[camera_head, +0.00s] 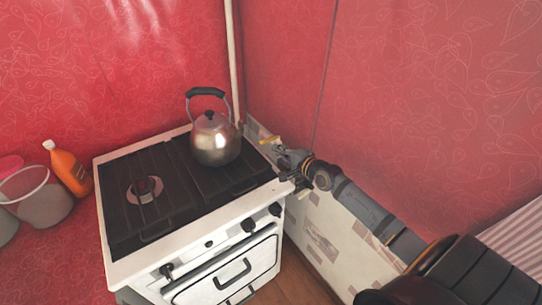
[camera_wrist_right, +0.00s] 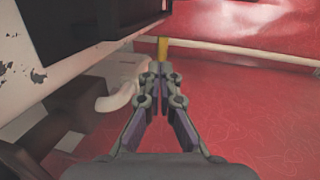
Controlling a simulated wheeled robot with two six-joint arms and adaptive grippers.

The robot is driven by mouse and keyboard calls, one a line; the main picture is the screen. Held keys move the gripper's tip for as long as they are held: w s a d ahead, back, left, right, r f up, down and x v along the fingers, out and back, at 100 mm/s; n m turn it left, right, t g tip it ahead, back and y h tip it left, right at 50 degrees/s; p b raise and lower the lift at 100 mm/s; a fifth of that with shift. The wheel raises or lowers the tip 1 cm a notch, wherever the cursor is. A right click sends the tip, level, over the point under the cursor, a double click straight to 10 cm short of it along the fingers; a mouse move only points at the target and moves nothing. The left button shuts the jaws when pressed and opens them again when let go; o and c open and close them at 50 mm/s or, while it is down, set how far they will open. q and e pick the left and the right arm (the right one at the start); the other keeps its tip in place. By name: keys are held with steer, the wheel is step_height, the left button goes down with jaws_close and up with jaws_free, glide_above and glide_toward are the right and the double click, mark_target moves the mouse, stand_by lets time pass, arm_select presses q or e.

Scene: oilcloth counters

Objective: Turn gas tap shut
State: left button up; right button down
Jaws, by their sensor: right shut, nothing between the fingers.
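The gas tap's yellow handle (camera_head: 269,140) shows behind the stove's right back corner, close to the wall. In the right wrist view the yellow handle (camera_wrist_right: 163,47) stands just beyond my fingertips; I cannot tell whether they touch it. My right gripper (camera_head: 283,152) reaches in from the right, between the stove and the wall. In the wrist view its two fingers (camera_wrist_right: 160,70) are together at the tips with nothing between them. The tap's body is mostly hidden. My left gripper is not in view.
A metal kettle (camera_head: 215,142) stands on the white stove (camera_head: 190,262), left of my gripper. A pale pipe (camera_head: 233,60) runs up the corner. A curved pale hose (camera_wrist_right: 117,98) lies left of my fingers. An orange bottle (camera_head: 70,172) and bucket (camera_head: 40,200) are far left.

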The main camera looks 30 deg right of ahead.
mark_target(265, 141)
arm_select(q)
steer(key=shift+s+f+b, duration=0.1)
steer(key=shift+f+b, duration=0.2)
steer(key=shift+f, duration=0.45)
arm_select(e)
steer(key=x, duration=0.4)
steer(key=shift+w+a, duration=0.2)
steer(key=shift+w, duration=0.35)
steer(key=shift+s+r, duration=0.1)
steer(key=shift+r, duration=0.05)
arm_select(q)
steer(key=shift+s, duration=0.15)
